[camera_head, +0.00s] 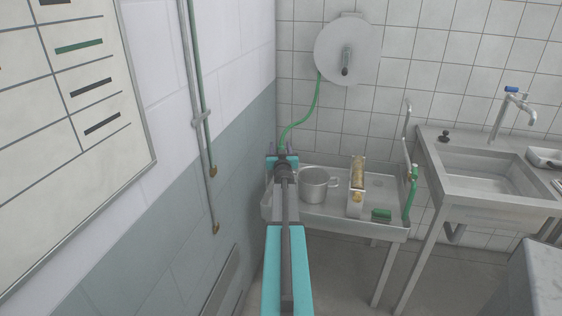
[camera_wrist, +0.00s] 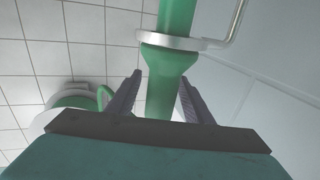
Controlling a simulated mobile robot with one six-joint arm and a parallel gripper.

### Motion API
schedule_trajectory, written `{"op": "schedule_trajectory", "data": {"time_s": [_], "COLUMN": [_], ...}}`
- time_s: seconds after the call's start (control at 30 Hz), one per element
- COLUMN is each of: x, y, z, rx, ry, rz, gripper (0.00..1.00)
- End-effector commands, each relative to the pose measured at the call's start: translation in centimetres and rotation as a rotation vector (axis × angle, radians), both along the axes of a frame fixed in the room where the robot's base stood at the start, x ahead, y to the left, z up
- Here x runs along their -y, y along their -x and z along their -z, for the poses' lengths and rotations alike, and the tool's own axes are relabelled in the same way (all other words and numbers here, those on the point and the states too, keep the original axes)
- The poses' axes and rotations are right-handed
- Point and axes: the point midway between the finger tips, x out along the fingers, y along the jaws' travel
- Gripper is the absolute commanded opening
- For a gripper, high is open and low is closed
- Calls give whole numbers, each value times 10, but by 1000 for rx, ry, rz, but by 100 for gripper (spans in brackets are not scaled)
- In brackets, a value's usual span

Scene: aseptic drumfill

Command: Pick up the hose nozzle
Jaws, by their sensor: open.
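In the wrist view a green, tapered body, which looks like the hose nozzle (camera_wrist: 168,62), passes through a metal ring holder (camera_wrist: 205,43). My gripper (camera_wrist: 160,78) is open, with one grey finger on each side of the green body. I cannot tell whether either finger touches it. In the head view my gripper (camera_head: 278,148) is at the left end of the steel trough, by the wall, and my arm hides the nozzle. A green hose (camera_head: 314,104) runs from the round wall reel (camera_head: 347,50) down to that spot.
The steel trough (camera_head: 330,222) holds a metal pot (camera_head: 314,185), a boxy item with a tan top (camera_head: 357,178) and a green block (camera_head: 381,215). A second green hose (camera_head: 411,195) hangs at its right end. A sink (camera_head: 485,180) stands further right. The tiled wall is close on the left.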

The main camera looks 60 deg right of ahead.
Motion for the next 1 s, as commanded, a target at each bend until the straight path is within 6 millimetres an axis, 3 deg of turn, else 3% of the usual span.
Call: {"op": "schedule_trajectory", "data": {"time_s": [0.53,0.8,1.0], "x": [0,0,0], "y": [0,0,0], "z": [0,0,0], "rx": [1,1,1], "ry": [-1,-1,0], "rz": [0,0,0], "gripper": [46,3,0]}}
